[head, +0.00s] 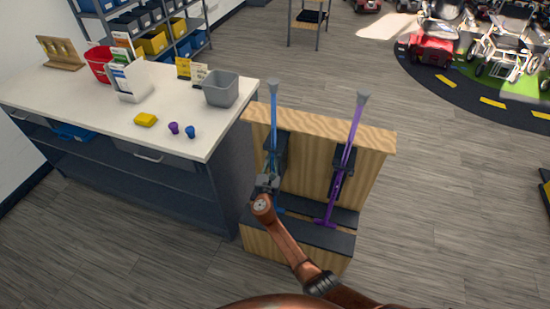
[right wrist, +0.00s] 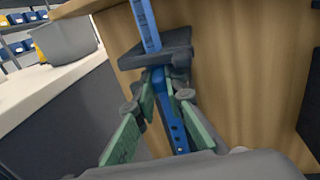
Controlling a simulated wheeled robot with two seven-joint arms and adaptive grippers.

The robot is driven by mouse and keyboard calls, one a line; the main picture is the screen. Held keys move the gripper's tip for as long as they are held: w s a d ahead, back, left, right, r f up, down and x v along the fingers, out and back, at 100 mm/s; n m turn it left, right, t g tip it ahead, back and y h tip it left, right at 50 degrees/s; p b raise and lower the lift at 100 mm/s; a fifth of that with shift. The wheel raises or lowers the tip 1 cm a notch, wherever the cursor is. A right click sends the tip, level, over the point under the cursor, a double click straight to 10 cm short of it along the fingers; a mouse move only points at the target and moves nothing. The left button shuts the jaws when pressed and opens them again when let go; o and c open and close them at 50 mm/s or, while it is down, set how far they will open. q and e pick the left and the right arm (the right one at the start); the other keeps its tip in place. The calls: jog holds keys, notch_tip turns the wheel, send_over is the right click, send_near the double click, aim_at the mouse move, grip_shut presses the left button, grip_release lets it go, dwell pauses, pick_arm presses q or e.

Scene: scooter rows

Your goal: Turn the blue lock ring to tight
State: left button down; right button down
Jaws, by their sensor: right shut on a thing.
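A blue crutch-like pole (head: 274,120) stands upright in a wooden stand. My right gripper (head: 268,180) is at the pole, just below a dark holder (head: 276,148). In the right wrist view the green-padded fingers (right wrist: 160,88) are shut around the blue lock ring (right wrist: 158,78), right under the dark holder (right wrist: 155,56). The blue tube with holes (right wrist: 177,132) continues below the ring. The fingers hide part of the ring, and I cannot see any tight mark. My left gripper is not in view.
A purple pole (head: 352,130) stands to the right in the same wooden stand (head: 305,162).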

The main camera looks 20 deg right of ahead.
jog(key=shift+w+a+f+m+g+h+b, duration=0.15)
jog(key=shift+m+g+h+b, duration=0.1)
jog(key=shift+m+h+b, duration=0.25)
jog(key=shift+w+a+m+g+h+b, duration=0.15)
jog(key=shift+m+g+h+b, duration=0.15)
jog(key=shift+h, duration=0.3)
jog(key=shift+s+m+g+h, duration=0.1)
jog(key=shift+m+g+h, duration=0.2)
jog(key=shift+h, duration=0.1)
jog(key=shift+b, duration=0.3)
jog(key=c, duration=2)
grip_release()
jog(key=shift+o, duration=0.2)
jog(key=v, duration=0.7)
jog(key=shift+s+a, duration=0.2)
jog(key=shift+a, duration=0.05)
